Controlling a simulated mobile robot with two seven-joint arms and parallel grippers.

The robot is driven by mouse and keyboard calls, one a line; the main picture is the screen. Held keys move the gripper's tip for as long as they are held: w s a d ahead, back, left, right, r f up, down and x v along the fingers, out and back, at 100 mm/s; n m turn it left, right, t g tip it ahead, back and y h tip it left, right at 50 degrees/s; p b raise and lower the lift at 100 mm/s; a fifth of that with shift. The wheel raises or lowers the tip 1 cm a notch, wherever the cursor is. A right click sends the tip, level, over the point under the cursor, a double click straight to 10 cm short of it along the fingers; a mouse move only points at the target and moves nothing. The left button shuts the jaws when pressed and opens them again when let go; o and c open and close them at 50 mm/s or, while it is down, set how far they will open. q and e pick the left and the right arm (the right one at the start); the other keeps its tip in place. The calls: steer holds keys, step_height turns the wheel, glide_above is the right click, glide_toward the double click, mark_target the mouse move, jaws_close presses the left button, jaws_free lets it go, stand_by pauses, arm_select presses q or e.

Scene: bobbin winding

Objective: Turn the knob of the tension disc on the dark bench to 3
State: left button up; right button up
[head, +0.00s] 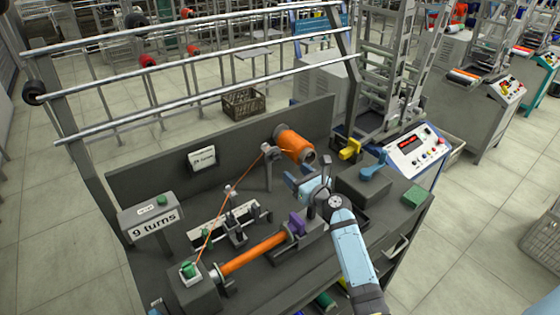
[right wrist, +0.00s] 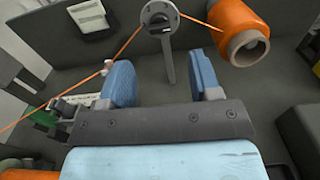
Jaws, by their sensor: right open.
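The tension disc (head: 268,151) stands on a grey post on the dark bench (head: 130,180), left of the orange spool. In the right wrist view the disc (right wrist: 158,13) is a round grey flange at the top edge, with a small dark knob at its middle. Its top is cut off and I cannot read any number on it. My right gripper (head: 305,182) is open and empty, in front of the disc and apart from it. In the wrist view its two blue fingers (right wrist: 161,62) stand either side of the post, below the disc. My left gripper is not in view.
Orange thread runs from the spool (head: 294,144) past the disc down to the green-topped block (head: 188,270).

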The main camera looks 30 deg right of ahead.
mark_target(279, 159)
steer(key=w, duration=0.5)
steer(key=w+a, duration=0.1)
steer(key=w, duration=0.2)
steer(key=shift+w+a, duration=0.1)
steer(key=shift+w, duration=0.05)
steer(key=c, duration=0.9)
